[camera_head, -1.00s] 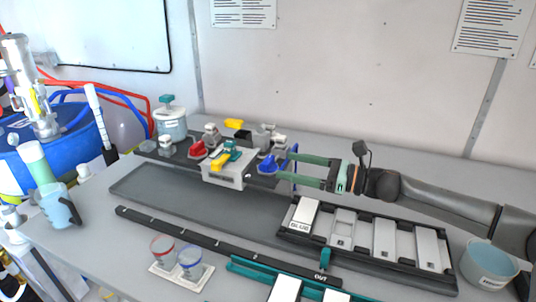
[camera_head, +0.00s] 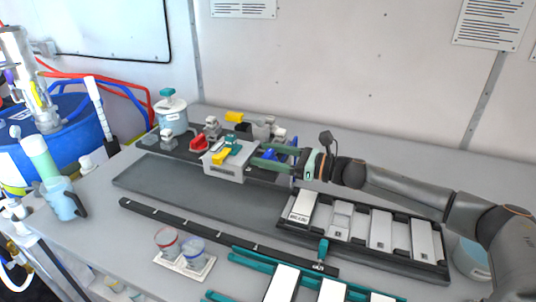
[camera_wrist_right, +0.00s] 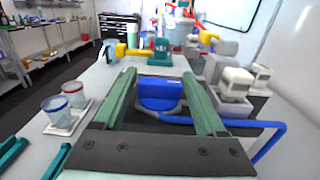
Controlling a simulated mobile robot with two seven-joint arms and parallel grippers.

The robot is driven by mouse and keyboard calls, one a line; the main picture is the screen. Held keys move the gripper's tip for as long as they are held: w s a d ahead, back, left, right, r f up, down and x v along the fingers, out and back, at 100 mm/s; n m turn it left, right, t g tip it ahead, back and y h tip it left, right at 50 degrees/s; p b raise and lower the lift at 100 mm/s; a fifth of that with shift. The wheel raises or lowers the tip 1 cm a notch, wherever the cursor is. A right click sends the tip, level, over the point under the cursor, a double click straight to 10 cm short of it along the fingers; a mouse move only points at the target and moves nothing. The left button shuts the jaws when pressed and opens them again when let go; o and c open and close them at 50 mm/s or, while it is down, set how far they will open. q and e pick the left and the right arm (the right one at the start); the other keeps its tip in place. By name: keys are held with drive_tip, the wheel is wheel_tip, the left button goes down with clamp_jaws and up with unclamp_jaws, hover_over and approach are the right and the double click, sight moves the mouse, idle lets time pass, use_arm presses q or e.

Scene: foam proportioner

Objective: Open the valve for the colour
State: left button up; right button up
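The blue valve handle (camera_head: 280,154) is at the right end of the dark valve rail, beside the grey block. It also shows in the right wrist view (camera_wrist_right: 160,95). My right gripper (camera_head: 261,156) reaches in from the right with its two green fingers on either side of the blue handle; in the right wrist view (camera_wrist_right: 166,78) the fingers are apart and contact is unclear. A red handle (camera_head: 199,144) is further left on the rail. The grey block (camera_head: 222,172) carries a yellow handle (camera_head: 221,157) and a teal one. My left gripper is not in view.
Two cups (camera_head: 192,249) stand on a white tray at the front. A lidded jar (camera_head: 172,118) stands behind the rail's left end.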

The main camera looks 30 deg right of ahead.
drive_tip(key=c, duration=1)
drive_tip(key=shift+c, duration=0.3)
